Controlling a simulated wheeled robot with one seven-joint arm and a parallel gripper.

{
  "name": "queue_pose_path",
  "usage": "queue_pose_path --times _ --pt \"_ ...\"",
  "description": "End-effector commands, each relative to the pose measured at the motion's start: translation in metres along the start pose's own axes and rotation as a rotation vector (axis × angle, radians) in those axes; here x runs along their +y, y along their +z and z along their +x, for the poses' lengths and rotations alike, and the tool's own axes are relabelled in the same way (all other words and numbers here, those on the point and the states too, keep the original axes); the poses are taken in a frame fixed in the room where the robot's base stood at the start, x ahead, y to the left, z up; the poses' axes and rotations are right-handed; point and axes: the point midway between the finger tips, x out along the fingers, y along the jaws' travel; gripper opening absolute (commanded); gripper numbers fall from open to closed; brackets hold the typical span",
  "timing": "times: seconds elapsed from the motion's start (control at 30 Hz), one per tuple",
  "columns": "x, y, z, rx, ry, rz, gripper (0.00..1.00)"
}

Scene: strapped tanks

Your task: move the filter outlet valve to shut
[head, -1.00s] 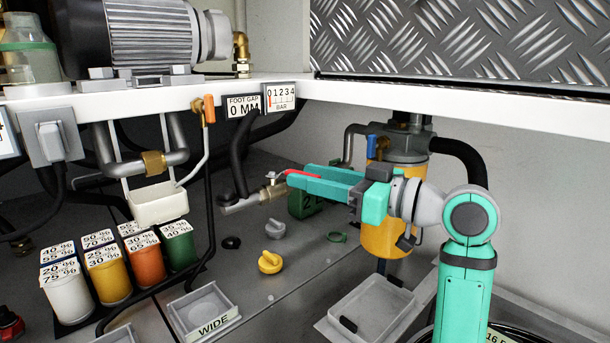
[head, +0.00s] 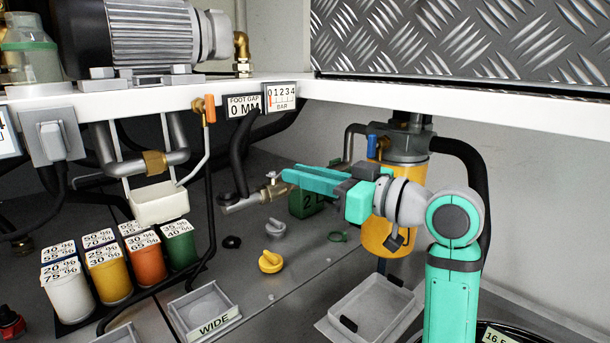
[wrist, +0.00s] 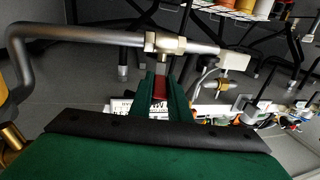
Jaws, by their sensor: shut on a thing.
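A brass valve (head: 272,191) sits on a grey pipe beside the orange filter canister (head: 378,232). In the wrist view the brass valve (wrist: 165,43) and its pipe cross above my jaws. Its red lever (wrist: 160,88) is between the fingers, and my gripper (wrist: 162,95) is shut on it. In the head view my gripper (head: 290,177) reaches left to the valve from the right, and its fingers hide the red lever. I cannot read any label naming this valve.
A blue lever (head: 371,146) stands by the filter's top, behind my gripper. An orange-handled valve (head: 209,109) hangs at the white shelf edge (head: 450,118) above. Yellow and grey knobs (head: 270,262), a green box (head: 304,205) and open trays (head: 202,311) lie below.

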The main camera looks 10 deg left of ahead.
Motion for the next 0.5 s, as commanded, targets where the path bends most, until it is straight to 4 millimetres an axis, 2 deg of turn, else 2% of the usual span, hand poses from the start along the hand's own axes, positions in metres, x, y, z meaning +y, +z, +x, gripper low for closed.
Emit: queue_pose_path --times 0.3,0.5 --pt "-0.015 0.002 0.001 -0.003 0.185 -0.003 0.0" --pt "-0.017 0.002 0.0 0.0 0.225 0.001 0.0"
